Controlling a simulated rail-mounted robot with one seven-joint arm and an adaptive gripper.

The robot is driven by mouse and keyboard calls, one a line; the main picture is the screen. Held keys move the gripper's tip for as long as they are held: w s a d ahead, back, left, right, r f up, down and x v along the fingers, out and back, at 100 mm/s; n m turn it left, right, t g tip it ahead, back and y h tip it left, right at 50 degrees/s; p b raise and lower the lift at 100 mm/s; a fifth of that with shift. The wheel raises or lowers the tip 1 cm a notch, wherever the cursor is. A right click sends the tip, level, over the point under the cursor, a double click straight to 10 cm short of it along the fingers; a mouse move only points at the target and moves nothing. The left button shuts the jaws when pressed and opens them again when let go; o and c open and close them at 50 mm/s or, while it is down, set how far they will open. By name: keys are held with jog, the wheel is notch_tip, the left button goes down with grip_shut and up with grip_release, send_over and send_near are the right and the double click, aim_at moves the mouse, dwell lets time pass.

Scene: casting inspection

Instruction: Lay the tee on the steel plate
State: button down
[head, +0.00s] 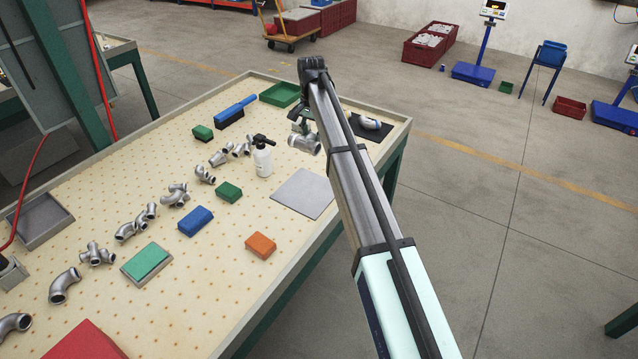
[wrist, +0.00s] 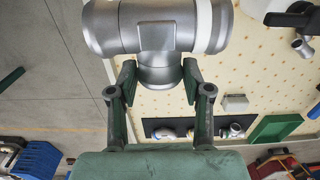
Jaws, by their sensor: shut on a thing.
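The tee (head: 304,144) is a grey metal pipe fitting, held above the table beyond the steel plate. My gripper (head: 301,122) is shut on it. In the wrist view the tee (wrist: 150,28) lies crosswise at the top, and its short branch sits between the fingers of my gripper (wrist: 160,78). The square grey steel plate (head: 304,193) lies flat and bare near the table's right edge, nearer the camera than the tee. I cannot make out the plate in the wrist view.
A white bottle with a black top (head: 262,158) stands left of the tee. A black mat (head: 384,133) with a fitting lies beyond my arm. An orange block (head: 260,246), a green block (head: 229,191) and a blue block (head: 195,221) lie around the plate. Several fittings line the table's left part.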

notch_tip(320, 180, down, 19)
jog(key=p, duration=0.5)
jog(key=shift+s+a, duration=0.1)
jog(key=shift+f, duration=0.1)
jog(key=shift+c, duration=2.4)
grip_release()
notch_tip(320, 180, up, 12)
jog(key=b, duration=0.4)
